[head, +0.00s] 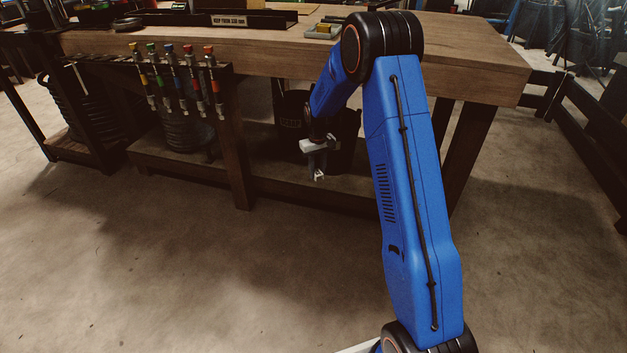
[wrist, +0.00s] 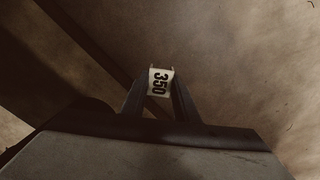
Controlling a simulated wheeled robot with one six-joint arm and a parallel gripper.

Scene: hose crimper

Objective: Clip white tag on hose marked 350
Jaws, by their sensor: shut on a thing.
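My gripper (head: 318,176) hangs in front of the workbench, low, at about the height of its lower shelf. In the wrist view my gripper (wrist: 160,90) is shut on a white tag (wrist: 159,82) printed 350, held between the fingertips. The tag also shows as a small pale piece at the gripper's tip in the head view (head: 319,177). Several short hoses (head: 182,80) with coloured ends hang in a row from a rack at the bench's front left, apart from my gripper. Their markings are too small to read.
The wooden workbench (head: 450,55) runs across the back, with a labelled dark tray (head: 255,20) on top. Black containers and a coil stand on the lower shelf (head: 290,188). Bare concrete floor (head: 200,270) lies open in front.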

